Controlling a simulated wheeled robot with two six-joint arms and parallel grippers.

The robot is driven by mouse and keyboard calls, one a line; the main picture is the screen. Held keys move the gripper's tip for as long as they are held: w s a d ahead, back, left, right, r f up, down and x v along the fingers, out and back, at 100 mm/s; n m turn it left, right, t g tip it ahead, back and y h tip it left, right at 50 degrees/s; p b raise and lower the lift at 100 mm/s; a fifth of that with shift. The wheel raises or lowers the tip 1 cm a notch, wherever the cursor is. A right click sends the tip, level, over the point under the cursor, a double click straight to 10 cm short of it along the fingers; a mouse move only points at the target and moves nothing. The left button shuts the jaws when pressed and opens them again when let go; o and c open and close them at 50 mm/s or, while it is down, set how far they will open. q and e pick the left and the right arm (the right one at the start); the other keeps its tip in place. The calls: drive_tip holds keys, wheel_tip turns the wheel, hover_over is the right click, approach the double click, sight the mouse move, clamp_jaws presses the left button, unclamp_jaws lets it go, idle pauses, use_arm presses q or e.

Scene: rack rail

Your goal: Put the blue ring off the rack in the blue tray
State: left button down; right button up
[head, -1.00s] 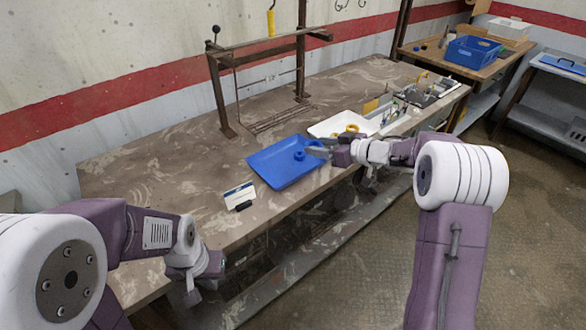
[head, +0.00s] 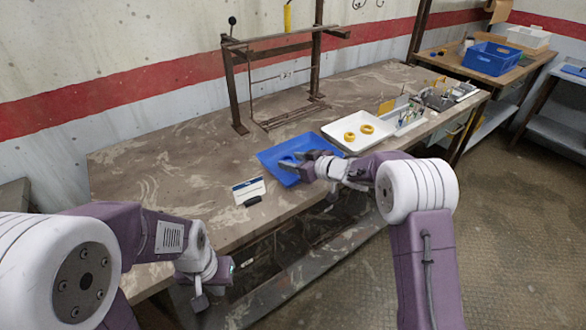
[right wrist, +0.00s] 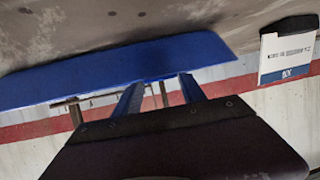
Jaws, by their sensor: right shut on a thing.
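The blue tray (head: 267,158) lies on the bench in front of the rack (head: 282,45). My right gripper (head: 288,162) reaches over the tray from the right, fingers low over its floor. The blue ring (head: 287,157) shows at the fingertips within the tray outline; blue on blue makes its edges hard to see, and I cannot tell if it touches the tray floor. In the right wrist view the fingers (right wrist: 160,92) point at the tray (right wrist: 120,68), and the ring is not distinct. My left gripper (head: 205,290) hangs low before the bench's front edge, its jaws unclear.
A white tray (head: 338,134) with two yellow rings (head: 367,129) stands right of the blue tray. A label card (head: 248,190) with a dark object stands left of it. A blue crate (head: 490,60) is on the far bench. The bench's left part is clear.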

wheel_tip(320, 180, down, 2)
use_arm(q)
drive_tip(key=shift+f, duration=0.4)
use_arm(e)
drive_tip(key=shift+r, duration=0.1)
drive_tip(key=o, duration=1.4)
drive_tip(key=shift+c, duration=0.2)
drive_tip(key=p+v, duration=0.2)
drive_tip(key=v, duration=0.9)
drive_tip(key=shift+s+r, duration=0.1)
drive_tip(key=shift+s, duration=0.05)
use_arm(q)
wheel_tip(320, 180, up, 2)
use_arm(e)
drive_tip(key=shift+s+d+r, duration=0.1)
drive_tip(key=shift+s+d, duration=0.2)
